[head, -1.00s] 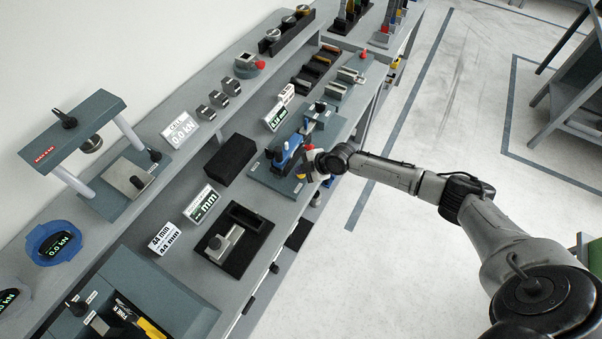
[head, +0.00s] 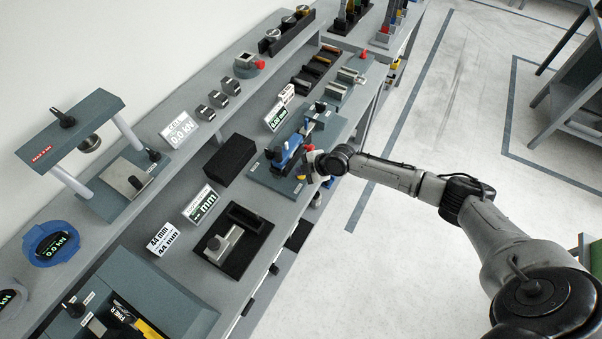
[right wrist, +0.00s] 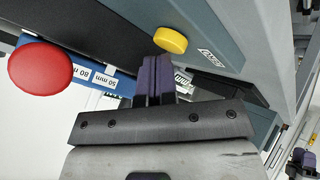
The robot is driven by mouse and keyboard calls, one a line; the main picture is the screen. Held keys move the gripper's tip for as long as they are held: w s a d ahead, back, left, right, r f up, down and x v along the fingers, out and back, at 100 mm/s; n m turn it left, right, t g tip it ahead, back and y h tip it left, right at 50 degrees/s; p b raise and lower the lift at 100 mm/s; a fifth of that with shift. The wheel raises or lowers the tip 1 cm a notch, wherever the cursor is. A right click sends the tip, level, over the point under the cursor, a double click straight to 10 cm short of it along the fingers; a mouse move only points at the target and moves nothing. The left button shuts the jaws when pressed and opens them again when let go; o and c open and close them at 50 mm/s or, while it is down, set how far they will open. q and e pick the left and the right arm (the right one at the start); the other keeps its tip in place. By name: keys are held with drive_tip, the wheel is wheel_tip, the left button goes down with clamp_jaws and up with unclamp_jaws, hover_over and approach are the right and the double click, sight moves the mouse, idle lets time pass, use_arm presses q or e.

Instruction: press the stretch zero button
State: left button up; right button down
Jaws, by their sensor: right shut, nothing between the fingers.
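A round yellow button (right wrist: 170,40) sits on a blue-grey plate in the right wrist view, with a tilted white label (right wrist: 212,58) beside it; I take it for the stretch zero button. In the head view, the blue stretch device (head: 288,150) stands on its plate (head: 262,174). My right gripper (head: 312,162) is at the device's right front edge. In the right wrist view its dark purple fingers (right wrist: 153,66) are shut and empty. The button shows just past the fingertips, slightly right; contact is not visible.
A large red knob (right wrist: 40,68) is left of the fingers in the right wrist view, near size labels. In the head view, a black block (head: 230,159) and a black fixture (head: 240,240) are nearby on the bench.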

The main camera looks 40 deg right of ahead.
drive_tip(key=shift+r+p, duration=0.55)
drive_tip(key=shift+r, duration=0.3)
drive_tip(key=shift+r, duration=0.15)
drive_tip(key=shift+r+p, duration=1.75)
drive_tip(key=shift+r, duration=0.65)
